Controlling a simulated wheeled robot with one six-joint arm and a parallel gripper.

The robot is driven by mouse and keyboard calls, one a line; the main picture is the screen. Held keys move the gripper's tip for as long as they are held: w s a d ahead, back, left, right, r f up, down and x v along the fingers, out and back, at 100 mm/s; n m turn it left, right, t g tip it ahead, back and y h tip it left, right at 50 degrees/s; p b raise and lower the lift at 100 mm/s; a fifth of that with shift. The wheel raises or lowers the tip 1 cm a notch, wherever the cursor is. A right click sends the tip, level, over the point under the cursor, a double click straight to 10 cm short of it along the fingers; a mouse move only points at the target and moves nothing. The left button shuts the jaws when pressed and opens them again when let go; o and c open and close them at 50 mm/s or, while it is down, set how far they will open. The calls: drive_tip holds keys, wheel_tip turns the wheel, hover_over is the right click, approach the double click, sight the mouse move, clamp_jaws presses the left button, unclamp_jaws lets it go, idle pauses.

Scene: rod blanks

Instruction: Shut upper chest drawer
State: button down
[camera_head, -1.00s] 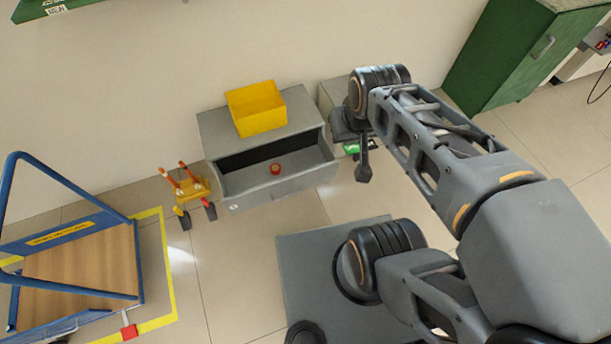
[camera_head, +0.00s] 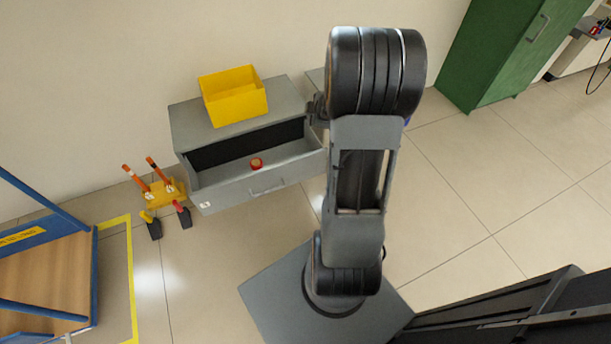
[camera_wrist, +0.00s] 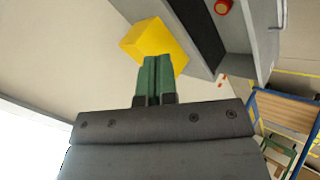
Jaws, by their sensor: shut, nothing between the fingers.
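The grey chest (camera_head: 185,126) stands against the wall, left of my arm in the head view. Its upper drawer (camera_head: 225,190) is pulled open, and a small red round object (camera_head: 256,163) lies inside. The drawer front has a bar handle. The open drawer also shows in the wrist view (camera_wrist: 264,42) at the upper right, with the red object (camera_wrist: 222,6). My gripper (camera_wrist: 158,60) is shut and empty, its green fingers together. In the wrist view the fingertips overlap the yellow bin; I cannot tell the distance. In the head view my arm hides the gripper.
An open yellow bin (camera_head: 234,97) sits on the chest top. A yellow stand with orange-topped tools (camera_head: 163,192) is on the floor left of the chest. A blue-framed trolley (camera_head: 45,270) is at lower left, a green cabinet (camera_head: 500,50) at upper right. Floor right of my arm is clear.

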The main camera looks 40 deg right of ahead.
drive_tip(key=s+f+n+g+y+b, duration=0.1)
drive_tip(key=s+f+n+y+b, duration=0.15)
drive_tip(key=f, duration=0.75)
drive_tip(key=s+f+n+g+y+b, duration=0.1)
drive_tip(key=s+f+n+y+b, duration=0.2)
drive_tip(key=f, duration=0.7)
drive_tip(key=m+b, duration=0.1)
drive_tip(key=b, duration=0.6)
approach(300, 163)
drive_tip(key=shift+x, duration=2.7)
